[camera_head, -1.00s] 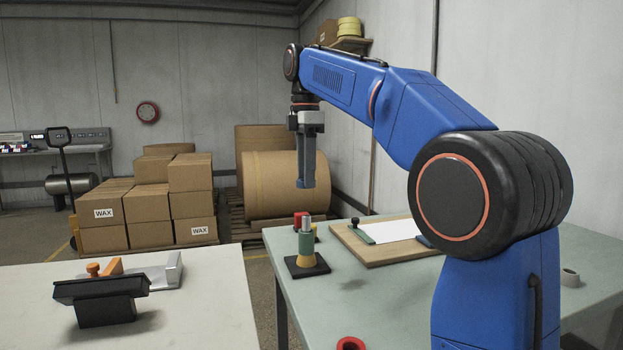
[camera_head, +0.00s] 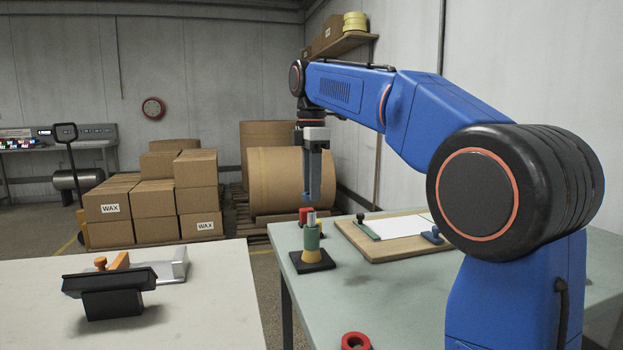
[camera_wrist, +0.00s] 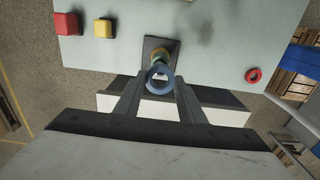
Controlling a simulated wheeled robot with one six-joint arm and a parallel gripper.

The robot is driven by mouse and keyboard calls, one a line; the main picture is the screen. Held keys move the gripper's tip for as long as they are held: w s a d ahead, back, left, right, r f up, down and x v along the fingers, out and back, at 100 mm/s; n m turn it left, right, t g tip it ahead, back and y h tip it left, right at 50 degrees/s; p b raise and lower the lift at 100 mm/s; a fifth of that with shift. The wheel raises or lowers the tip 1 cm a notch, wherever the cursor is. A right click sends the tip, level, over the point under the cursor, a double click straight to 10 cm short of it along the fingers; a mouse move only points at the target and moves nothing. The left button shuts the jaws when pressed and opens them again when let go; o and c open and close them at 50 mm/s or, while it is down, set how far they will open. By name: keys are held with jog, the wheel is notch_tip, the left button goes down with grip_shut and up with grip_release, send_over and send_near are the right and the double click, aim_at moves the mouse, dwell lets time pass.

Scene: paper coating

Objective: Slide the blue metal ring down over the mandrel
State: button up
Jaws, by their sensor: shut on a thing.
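My gripper (camera_head: 314,199) points down and is shut on the blue metal ring (camera_wrist: 160,80), which shows between the fingertips in the wrist view. In the head view I cannot make out the ring clearly at the fingertips. The mandrel (camera_head: 311,218) stands upright on a black square base (camera_head: 313,263), with a green ring (camera_head: 312,239) above a yellow ring (camera_head: 312,255) on it. My fingertips are a little above the mandrel's grey top. In the wrist view the mandrel lies just beyond and beneath the ring, partly hidden by it.
A red block (camera_wrist: 66,23) and a yellow block (camera_wrist: 103,27) sit near the mandrel. A red ring (camera_head: 355,341) lies at the table's front. A wooden board (camera_head: 372,246) with white paper (camera_head: 400,227) is to the right. A second table (camera_head: 215,310) is at left.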

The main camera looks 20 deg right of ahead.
aim_at(312, 211)
jog(key=shift+f, duration=0.65)
jog(key=shift+f, duration=2.05)
dwell(1.1)
jog(key=o, duration=1.1)
notch_tip(312, 211, up, 12)
